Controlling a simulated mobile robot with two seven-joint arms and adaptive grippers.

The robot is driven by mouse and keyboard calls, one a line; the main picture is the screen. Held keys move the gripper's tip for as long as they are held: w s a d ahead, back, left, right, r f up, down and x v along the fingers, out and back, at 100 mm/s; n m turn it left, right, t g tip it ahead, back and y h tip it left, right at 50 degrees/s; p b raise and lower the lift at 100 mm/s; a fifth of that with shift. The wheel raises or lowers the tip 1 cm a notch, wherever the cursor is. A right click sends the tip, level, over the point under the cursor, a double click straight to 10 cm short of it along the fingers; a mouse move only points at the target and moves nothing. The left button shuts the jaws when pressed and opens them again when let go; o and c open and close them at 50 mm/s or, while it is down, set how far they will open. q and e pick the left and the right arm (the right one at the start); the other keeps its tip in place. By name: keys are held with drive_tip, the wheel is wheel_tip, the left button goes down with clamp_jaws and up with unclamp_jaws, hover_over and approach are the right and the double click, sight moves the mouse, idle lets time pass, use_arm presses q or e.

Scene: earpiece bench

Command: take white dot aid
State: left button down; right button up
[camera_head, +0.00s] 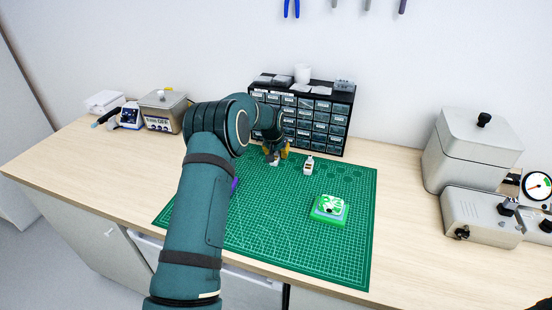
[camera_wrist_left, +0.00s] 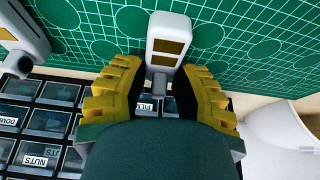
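My left gripper (camera_head: 275,158) is over the back of the green mat, in front of the drawer cabinet. In the left wrist view its yellow-backed fingers (camera_wrist_left: 160,85) are spread on either side of a small white device (camera_wrist_left: 168,38) with two amber panels. Background shows beside the device's narrow end, between the fingers. A second white device (camera_head: 309,165) stands to the right on the mat; it also shows in the left wrist view (camera_wrist_left: 22,35). A green block (camera_head: 329,209) with a white top lies nearer the front. No white dot can be made out.
The drawer cabinet (camera_head: 318,124) stands close behind the gripper. The green mat (camera_head: 290,235) is largely clear in front. A purple item (camera_head: 234,186) is partly hidden by my arm. A grey lidded box (camera_head: 470,150) stands right, a steel bath (camera_head: 163,112) left.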

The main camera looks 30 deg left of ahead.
idle(0.4)
use_arm(q)
wheel_tip(320, 180, up, 10)
drive_tip(key=shift+f+p, duration=0.1)
drive_tip(key=shift+p, duration=0.5)
drive_tip(key=shift+r+p, duration=1.2)
drive_tip(key=shift+r, duration=0.45)
